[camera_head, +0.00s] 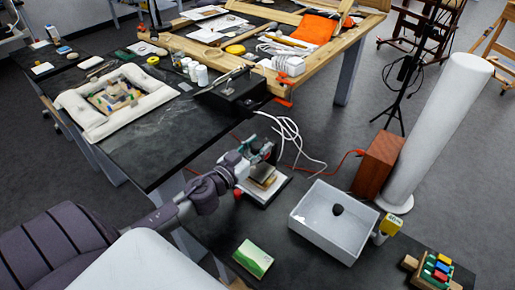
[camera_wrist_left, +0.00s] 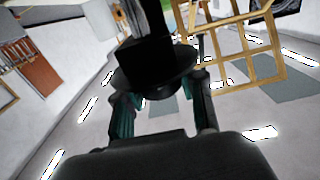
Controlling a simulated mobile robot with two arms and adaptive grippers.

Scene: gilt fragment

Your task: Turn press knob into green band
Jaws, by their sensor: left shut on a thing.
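The small press (camera_head: 263,181) stands on the dark table, with tan layers and a pale base plate. My left gripper (camera_head: 262,154) reaches in from the left and is at the top of the press. In the left wrist view the left gripper (camera_wrist_left: 160,104) has its teal-lined fingers on both sides of a round black knob (camera_wrist_left: 153,82) with a dark post, and is shut on it. In the head view the gripper hides the knob. I cannot make out a green band or the knob's turn. My right gripper is not in view.
A white tray (camera_head: 316,243) with a dark lump (camera_head: 337,209) stands right of the press. White cables (camera_head: 290,133) lie behind it. A green box (camera_head: 253,258) lies in front. A black case (camera_head: 232,92) and a framed fragment (camera_head: 117,97) are on the left table.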

